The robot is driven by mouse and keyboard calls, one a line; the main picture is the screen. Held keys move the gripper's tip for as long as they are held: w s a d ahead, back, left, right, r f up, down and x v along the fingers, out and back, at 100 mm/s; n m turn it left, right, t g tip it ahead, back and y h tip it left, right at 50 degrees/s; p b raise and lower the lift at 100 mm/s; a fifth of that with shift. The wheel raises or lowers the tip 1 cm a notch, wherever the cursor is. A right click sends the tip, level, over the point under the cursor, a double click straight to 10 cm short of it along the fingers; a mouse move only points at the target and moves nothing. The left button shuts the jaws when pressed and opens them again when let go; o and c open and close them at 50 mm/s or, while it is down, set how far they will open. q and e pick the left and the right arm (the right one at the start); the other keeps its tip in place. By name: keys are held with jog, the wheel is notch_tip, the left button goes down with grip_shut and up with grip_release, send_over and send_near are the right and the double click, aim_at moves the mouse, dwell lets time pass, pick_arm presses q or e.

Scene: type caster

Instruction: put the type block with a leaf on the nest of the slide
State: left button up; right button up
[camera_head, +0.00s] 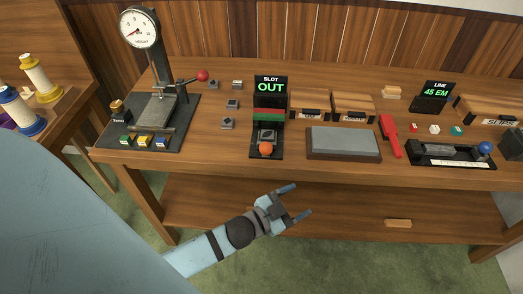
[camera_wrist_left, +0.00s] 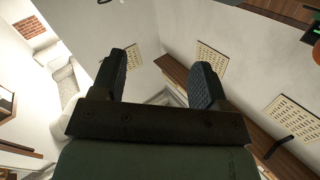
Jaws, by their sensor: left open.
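Several small grey type blocks stand loose on the table, left of the slot device: one at the back left (camera_head: 213,85), one beside it (camera_head: 237,84), one in the middle (camera_head: 232,103) and one nearest the front (camera_head: 227,122). I cannot make out a leaf on any of them. The slide (camera_head: 262,153) with its orange knob (camera_head: 265,149) sticks out below the sign reading "SLOT OUT". A dark grey piece shows on it behind the knob; I cannot tell whether it is the nest or a block. My left gripper (camera_head: 298,201) is open and empty, in front of the table edge; its spread fingers show in the wrist view (camera_wrist_left: 166,80).
A height gauge (camera_head: 140,28) on a dark base stands left of the blocks. A lower shelf (camera_head: 345,215) runs beneath the table.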

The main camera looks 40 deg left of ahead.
pick_arm(q)
jog(key=s+a+f+n+g+y, duration=0.2)
jog(key=s+f+n+g+y, duration=0.2)
jog(key=s+f, duration=0.7)
jog(key=shift+s+f+n+g, duration=0.15)
jog(key=shift+s+n+g, duration=0.25)
jog(key=shift+n+g, duration=0.3)
